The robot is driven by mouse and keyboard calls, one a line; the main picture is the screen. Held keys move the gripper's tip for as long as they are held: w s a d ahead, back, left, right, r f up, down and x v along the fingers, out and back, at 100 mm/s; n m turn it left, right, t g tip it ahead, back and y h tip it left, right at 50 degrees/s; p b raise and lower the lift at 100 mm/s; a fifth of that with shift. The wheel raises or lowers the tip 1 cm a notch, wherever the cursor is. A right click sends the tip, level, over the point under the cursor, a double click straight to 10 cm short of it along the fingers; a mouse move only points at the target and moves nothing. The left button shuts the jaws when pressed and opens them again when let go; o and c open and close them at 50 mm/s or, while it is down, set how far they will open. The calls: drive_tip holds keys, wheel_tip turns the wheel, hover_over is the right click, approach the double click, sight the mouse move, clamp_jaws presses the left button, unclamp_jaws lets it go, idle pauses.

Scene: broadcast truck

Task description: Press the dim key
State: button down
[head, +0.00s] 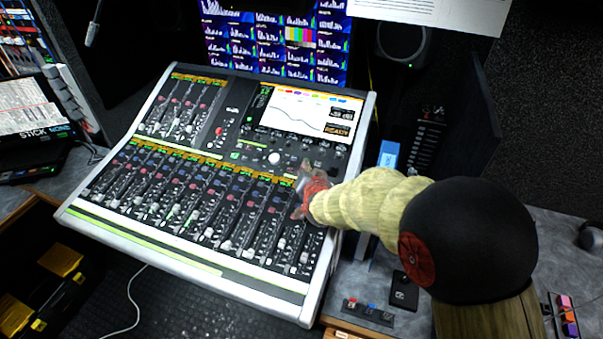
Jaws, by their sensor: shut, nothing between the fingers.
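The mixing console (190,258) fills the middle of the head view, with rows of faders, small lit keys and a screen (308,111) at its upper right. My gripper (299,190) is shut and empty over the right part of the console, near the right-hand channel strips. I cannot tell whether its fingertips touch the surface. My gripper and arm hide some of the controls on the right side. No key label is legible as dim, so I cannot tell which key it is.
A bank of monitors (272,45) stands behind the console, with a speaker (403,40) to its right. On the right desk are a small key strip (368,312), a black switch box (404,290) and a coloured-key panel (566,314). A gooseneck microphone (93,28) hangs at upper left.

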drive_tip(key=shift+r, duration=0.1)
drive_tip(key=shift+s+a+r+p, duration=0.15)
drive_tip(key=shift+s+r+p, duration=0.2)
drive_tip(key=shift+r+p, duration=0.3)
drive_tip(key=shift+r, duration=0.1)
drive_tip(key=shift+s+a+r+p, duration=0.15)
drive_tip(key=shift+s+r+p, duration=0.2)
drive_tip(key=shift+r+p, duration=0.5)
drive_tip(key=shift+s+a+r+p, duration=0.1)
drive_tip(key=shift+s+r+p, duration=0.4)
drive_tip(key=shift+r, duration=0.45)
drive_tip(key=shift+s+a+r+p, duration=0.15)
drive_tip(key=shift+s+r+p, duration=0.1)
drive_tip(key=shift+r+p, duration=0.65)
